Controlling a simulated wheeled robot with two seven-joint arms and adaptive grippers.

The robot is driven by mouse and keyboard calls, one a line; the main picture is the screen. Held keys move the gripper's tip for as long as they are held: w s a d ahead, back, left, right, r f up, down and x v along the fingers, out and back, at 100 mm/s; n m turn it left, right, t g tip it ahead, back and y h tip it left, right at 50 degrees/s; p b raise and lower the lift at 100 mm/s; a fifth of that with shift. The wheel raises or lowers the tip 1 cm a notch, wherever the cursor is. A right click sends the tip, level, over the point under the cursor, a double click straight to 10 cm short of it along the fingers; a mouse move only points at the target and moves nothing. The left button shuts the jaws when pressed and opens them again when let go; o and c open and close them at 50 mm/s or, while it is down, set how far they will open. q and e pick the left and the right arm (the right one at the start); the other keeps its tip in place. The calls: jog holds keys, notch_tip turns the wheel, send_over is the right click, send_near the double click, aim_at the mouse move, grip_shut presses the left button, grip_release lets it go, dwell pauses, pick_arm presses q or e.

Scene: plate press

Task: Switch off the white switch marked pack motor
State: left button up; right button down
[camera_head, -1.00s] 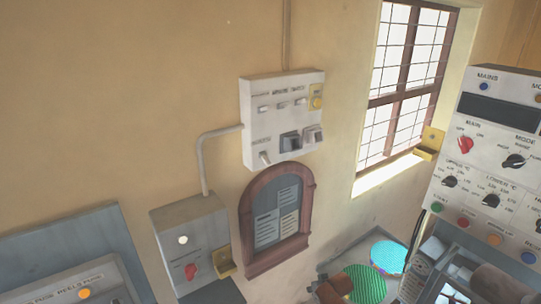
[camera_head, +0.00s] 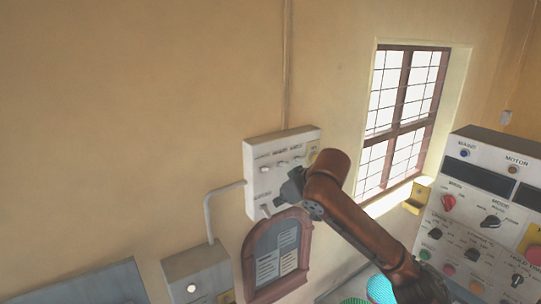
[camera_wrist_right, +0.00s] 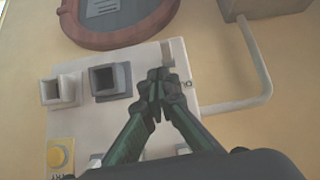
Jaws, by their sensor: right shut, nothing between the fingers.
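A white switch box (camera_head: 252,180) hangs on the wall in the head view, with a row of small white switches (camera_head: 281,164) near its top and a light lever (camera_head: 265,211) at its lower left. The labels are too small to read, so I cannot tell which is pack motor. My right gripper (camera_head: 287,190) is in front of the box, covering its lower right part. In the wrist view the box (camera_wrist_right: 75,125) appears upside down. My right gripper (camera_wrist_right: 156,88) is shut and empty there, its tips close to the lever (camera_wrist_right: 167,55); contact cannot be told.
A control console (camera_head: 480,215) stands at the right, beside the window (camera_head: 400,110).

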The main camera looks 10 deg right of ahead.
notch_tip(320, 180, up, 9)
jog(key=t, duration=0.1)
send_near(267, 169)
jog(key=shift+d+r+m+y, duration=0.2)
jog(key=shift+d+r, duration=0.2)
jog(key=shift+r, duration=0.2)
jog(key=shift+d+r+m+y, duration=0.1)
jog(key=shift+d+r+m, duration=0.1)
jog(key=shift+d+r, duration=0.3)
jog(key=shift+a, duration=0.2)
jog(key=p+x, duration=0.4)
jog(key=x, duration=0.5)
jog(key=shift+w+a+f, duration=0.1)
jog(key=shift+w+f, duration=0.1)
jog(key=shift+w, duration=0.15)
